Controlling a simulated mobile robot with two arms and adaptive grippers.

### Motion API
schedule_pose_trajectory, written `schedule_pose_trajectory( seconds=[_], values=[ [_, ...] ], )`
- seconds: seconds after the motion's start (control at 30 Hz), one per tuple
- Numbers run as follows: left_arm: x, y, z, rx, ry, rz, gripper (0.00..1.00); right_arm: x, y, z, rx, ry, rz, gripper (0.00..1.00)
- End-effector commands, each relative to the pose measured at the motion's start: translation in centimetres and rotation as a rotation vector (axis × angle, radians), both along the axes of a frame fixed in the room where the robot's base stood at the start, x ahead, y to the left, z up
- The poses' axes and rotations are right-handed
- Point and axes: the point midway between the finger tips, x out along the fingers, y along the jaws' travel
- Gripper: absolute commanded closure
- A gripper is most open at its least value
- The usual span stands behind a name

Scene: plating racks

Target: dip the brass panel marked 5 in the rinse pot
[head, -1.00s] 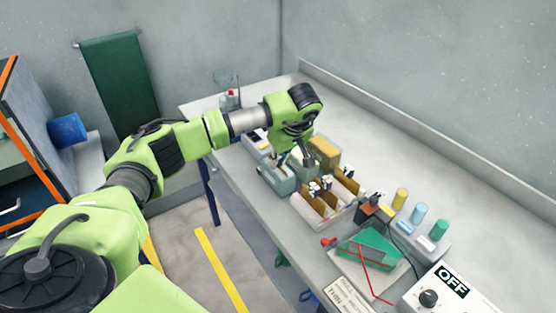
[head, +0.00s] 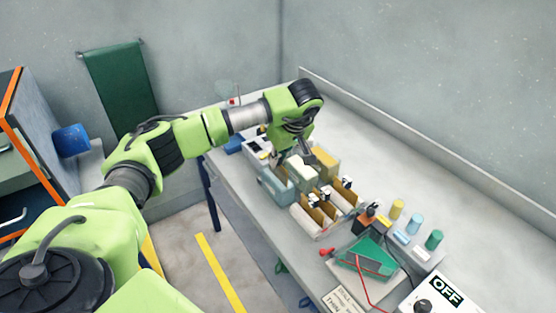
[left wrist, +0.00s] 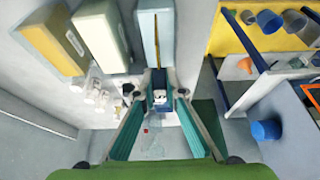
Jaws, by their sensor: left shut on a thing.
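My left gripper (head: 298,152) is over the row of pots, pointing down. In the left wrist view its fingers (left wrist: 158,92) are shut on a small pale and dark clip piece. A thin brass edge (left wrist: 156,40) shows beyond it, lined up with the light blue pot (left wrist: 145,25); I cannot tell how deep it sits. The light blue pot (head: 270,186) is nearest in the row, then a pale pot (head: 304,180), then a yellow-filled pot (head: 326,161). The mark on the held panel is not readable. My right gripper is out of view.
A rack (head: 313,231) with several brass panels and dark-and-white clips stands in front of the pots. A green tray (head: 368,258) with a red lead, coloured cylinders (head: 396,209) and a box reading OFF (head: 446,292) are farther right. The table's back strip is clear.

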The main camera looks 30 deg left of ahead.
Motion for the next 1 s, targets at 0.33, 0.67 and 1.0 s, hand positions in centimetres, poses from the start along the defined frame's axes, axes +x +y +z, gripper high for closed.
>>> schedule_pose_trajectory(
  seconds=[0.33,0.67,1.0],
  values=[
    [0.0,0.0,2.4,0.001,-0.001,0.000,1.00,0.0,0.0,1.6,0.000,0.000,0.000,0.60],
    [0.0,0.0,3.7,0.001,-0.001,0.000,1.00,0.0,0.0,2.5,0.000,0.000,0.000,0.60],
    [0.0,0.0,3.6,0.001,-0.001,0.000,1.00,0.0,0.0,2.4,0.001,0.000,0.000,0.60]
  ],
)
